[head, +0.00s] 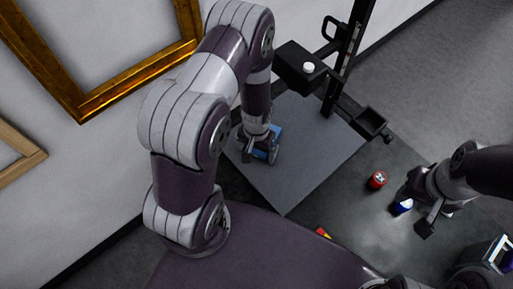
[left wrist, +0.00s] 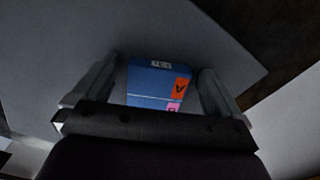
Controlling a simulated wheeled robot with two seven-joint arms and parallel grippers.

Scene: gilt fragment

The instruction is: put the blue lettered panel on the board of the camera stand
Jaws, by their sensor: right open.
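The blue lettered panel (head: 277,132) is mostly hidden by my left gripper in the head view. My right gripper (head: 413,205) is open beside a blue-and-white cylinder (head: 403,206).
A red cylinder (head: 378,180) stands right of the board on the dark surface. A small red and yellow piece (head: 323,233) lies near the front edge. The stand's black arms overhang the board's far side. A gilt frame (head: 130,90) is at the left wall.

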